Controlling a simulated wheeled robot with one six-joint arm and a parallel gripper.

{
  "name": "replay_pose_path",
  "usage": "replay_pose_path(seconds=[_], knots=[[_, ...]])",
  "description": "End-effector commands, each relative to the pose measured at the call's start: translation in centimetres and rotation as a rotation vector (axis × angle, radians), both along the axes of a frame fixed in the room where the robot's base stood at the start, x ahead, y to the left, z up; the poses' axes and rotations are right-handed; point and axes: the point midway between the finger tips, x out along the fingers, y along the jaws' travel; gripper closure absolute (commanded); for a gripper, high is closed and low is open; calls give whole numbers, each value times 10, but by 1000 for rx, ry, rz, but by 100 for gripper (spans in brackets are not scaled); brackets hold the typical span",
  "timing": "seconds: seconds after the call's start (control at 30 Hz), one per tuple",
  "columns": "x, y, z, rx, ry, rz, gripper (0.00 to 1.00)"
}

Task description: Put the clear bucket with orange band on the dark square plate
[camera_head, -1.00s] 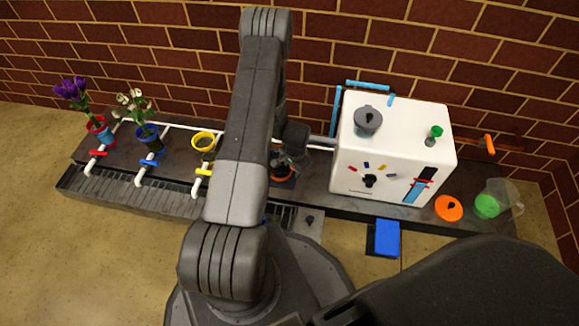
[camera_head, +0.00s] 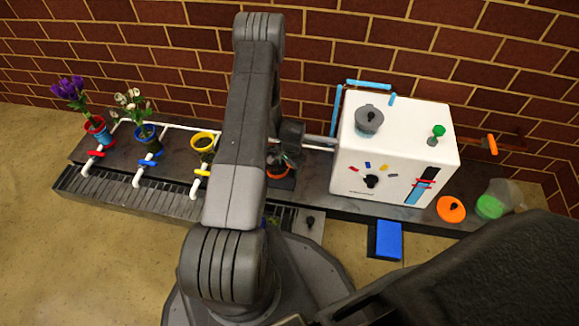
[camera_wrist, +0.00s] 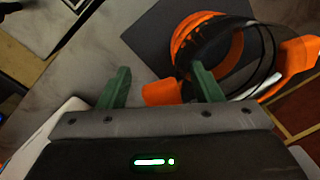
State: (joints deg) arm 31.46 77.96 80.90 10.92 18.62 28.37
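The clear bucket with orange band (camera_wrist: 236,46) is at the upper right of the wrist view. It shows an orange rim and orange side tabs. It appears to stand on the dark square plate (camera_wrist: 148,32), whose left part shows beside it. In the head view the bucket (camera_head: 277,170) is partly hidden behind my arm. My gripper (camera_wrist: 160,72) has its two green fingers apart, with an orange tab of the bucket between them. The right finger overlaps the bucket's near side in the picture; contact cannot be told. In the head view my gripper (camera_head: 288,157) is just above the bucket.
A white box (camera_head: 385,160) stands to the right, with an orange lid (camera_head: 451,209) and a clear container with green contents (camera_head: 492,204) beyond it. A yellow pot (camera_head: 203,143) and two flower pots stand left. White taps (camera_head: 140,175) line the counter's front.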

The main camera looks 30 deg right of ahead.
Motion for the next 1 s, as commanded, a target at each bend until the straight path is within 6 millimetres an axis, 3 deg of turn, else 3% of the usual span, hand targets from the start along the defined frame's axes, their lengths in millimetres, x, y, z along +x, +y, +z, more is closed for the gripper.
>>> replay_pose_path(seconds=[0.2,0.7,1.0], knots=[[0,0,6,0,0,0,41],[-7,-3,104,-1,-1,-1,41],[-9,-3,123,0,1,0,41]])
